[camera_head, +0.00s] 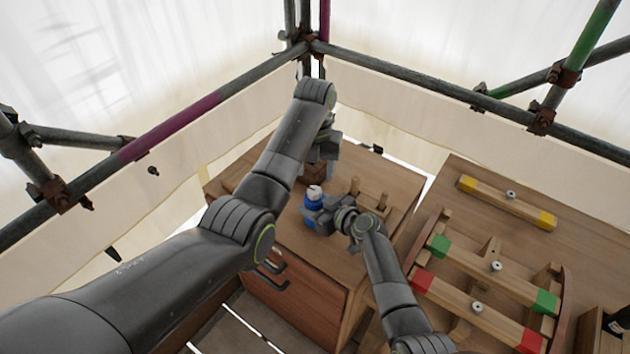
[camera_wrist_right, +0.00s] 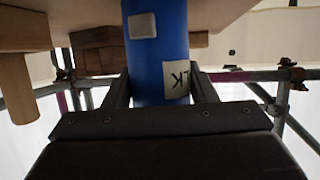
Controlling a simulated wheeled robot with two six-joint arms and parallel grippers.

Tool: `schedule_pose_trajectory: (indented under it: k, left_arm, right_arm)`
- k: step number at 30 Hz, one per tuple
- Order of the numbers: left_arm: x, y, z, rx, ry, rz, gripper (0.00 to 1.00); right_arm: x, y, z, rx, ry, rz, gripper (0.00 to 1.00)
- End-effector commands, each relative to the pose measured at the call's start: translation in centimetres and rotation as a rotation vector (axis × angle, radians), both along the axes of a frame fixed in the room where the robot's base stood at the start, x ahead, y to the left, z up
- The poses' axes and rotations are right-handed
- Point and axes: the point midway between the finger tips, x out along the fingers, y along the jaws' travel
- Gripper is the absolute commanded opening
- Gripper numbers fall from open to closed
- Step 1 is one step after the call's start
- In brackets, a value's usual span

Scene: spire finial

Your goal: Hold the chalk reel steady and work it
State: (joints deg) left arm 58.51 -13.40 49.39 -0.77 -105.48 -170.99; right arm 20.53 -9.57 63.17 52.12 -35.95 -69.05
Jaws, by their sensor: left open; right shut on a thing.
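The chalk reel is a blue cylinder (camera_head: 313,195) with a pale top, upright on the wooden cabinet top in the head view. My right gripper (camera_head: 328,212) is shut around it from the right. In the right wrist view the blue reel (camera_wrist_right: 157,60) stands between the two fingers (camera_wrist_right: 160,92), with a white label reading "LK" upside down and a small grey patch on its side. My left gripper (camera_head: 327,155) is open, behind and above the reel in the head view; its fingertips are hard to make out.
A dark brown block (camera_head: 314,172) lies just behind the reel, close to my left gripper. Wooden pegs (camera_head: 382,201) stand to the right. A second table carries wooden bars with yellow (camera_head: 468,184), green and red ends. Scaffold poles (camera_head: 420,80) and pale sheeting stand behind.

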Motion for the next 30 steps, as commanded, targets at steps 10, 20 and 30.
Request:
schedule_pose_trajectory:
  k: [10, 20, 30]
  left_arm:
    - [0.1, 0.0, 5.2, 0.0, -0.001, 0.0, 0.53]
    - [0.0, 0.0, 5.5, 0.0, 0.001, 0.0, 0.53]
    - [0.0, 0.2, 2.7, -0.12, -0.028, 0.209, 0.41]
  right_arm:
    - [0.0, 0.0, -0.1, -0.001, 0.001, 0.0, 0.26]
    - [0.0, -0.1, -0.1, -0.001, 0.001, 0.0, 0.26]
    - [0.0, -0.1, -0.1, -0.002, 0.001, -0.001, 0.26]
